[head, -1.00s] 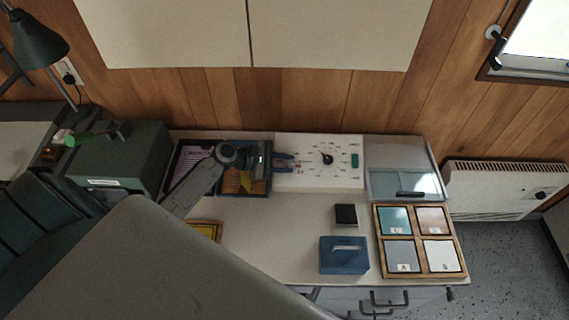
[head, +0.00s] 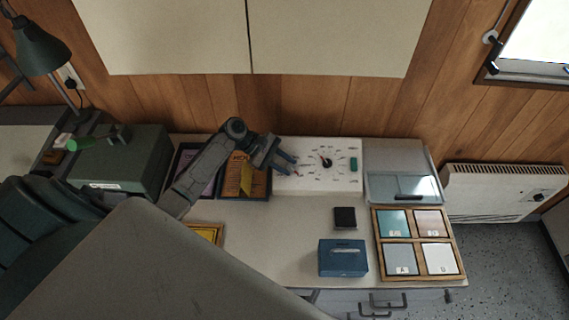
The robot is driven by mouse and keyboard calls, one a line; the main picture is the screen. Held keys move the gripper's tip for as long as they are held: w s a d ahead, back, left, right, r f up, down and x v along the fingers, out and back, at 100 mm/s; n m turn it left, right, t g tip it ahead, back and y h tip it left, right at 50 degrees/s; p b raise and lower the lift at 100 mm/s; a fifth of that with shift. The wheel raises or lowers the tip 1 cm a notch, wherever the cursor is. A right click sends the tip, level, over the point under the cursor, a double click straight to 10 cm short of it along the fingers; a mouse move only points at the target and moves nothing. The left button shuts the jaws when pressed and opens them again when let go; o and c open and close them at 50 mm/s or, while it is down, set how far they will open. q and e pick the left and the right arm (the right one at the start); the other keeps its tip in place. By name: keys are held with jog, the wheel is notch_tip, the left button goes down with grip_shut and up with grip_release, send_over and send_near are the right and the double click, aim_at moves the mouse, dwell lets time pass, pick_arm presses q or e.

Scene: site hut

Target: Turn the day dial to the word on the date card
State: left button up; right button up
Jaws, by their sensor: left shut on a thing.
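The day dial (head: 326,162) is a black knob with a small red mark, ringed by tiny words on a white panel (head: 345,184) at the back of the counter. The words are too small to read. My left gripper (head: 295,165) is over the panel's left part, just left of the knob and apart from it in the picture. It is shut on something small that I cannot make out. An orange card (head: 238,170) with dark lettering, perhaps the date card, lies in a dark tray left of the panel, partly hidden by my arm. My right gripper is out of view.
A green button (head: 353,164) sits on the panel's right side. A clear-lidded box (head: 402,187) stands to its right. A wooden tray of tiles (head: 417,242), a blue box (head: 343,257) and a small black block (head: 345,217) stand in front.

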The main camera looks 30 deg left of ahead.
pick_arm(q)
jog(key=o, duration=1)
jog(key=shift+d, duration=0.1)
jog(key=b+v, duration=0.2)
jog(key=v, duration=0.8)
jog(key=shift+a+r+b, duration=0.25)
jog(key=shift+a+b, duration=0.05)
jog(key=shift+b, duration=0.05)
jog(key=shift+s, duration=0.1)
